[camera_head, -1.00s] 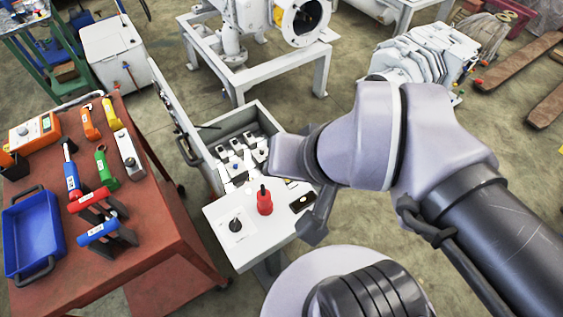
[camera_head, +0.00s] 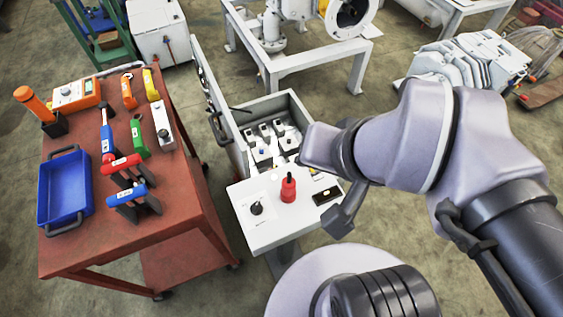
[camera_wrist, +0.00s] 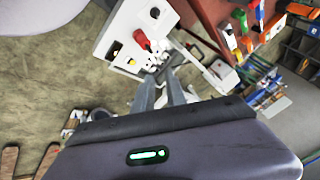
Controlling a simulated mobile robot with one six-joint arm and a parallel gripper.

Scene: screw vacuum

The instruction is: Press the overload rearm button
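The open electrical box (camera_head: 297,100) stands left of my arm in the head view, with its door (camera_head: 212,95) swung open to the left. Several white and dark components (camera_head: 262,137) sit inside. The overload rearm button is too small to make out. My gripper is at the box, largely hidden behind my wrist in the head view. In the wrist view, my gripper's two grey fingers (camera_wrist: 160,80) point at the box interior (camera_wrist: 160,60) and partly cover it. The fingers narrow toward their tips; whether the tips touch is unclear. Nothing is seen held.
A white panel (camera_head: 265,235) with a red knob (camera_head: 288,188) and a black dial (camera_head: 256,208) adjoins the box's front. A red tool cart (camera_head: 110,240) with a blue tray (camera_head: 63,192) stands left. A white pump frame (camera_head: 300,62) stands behind. Bare floor lies between.

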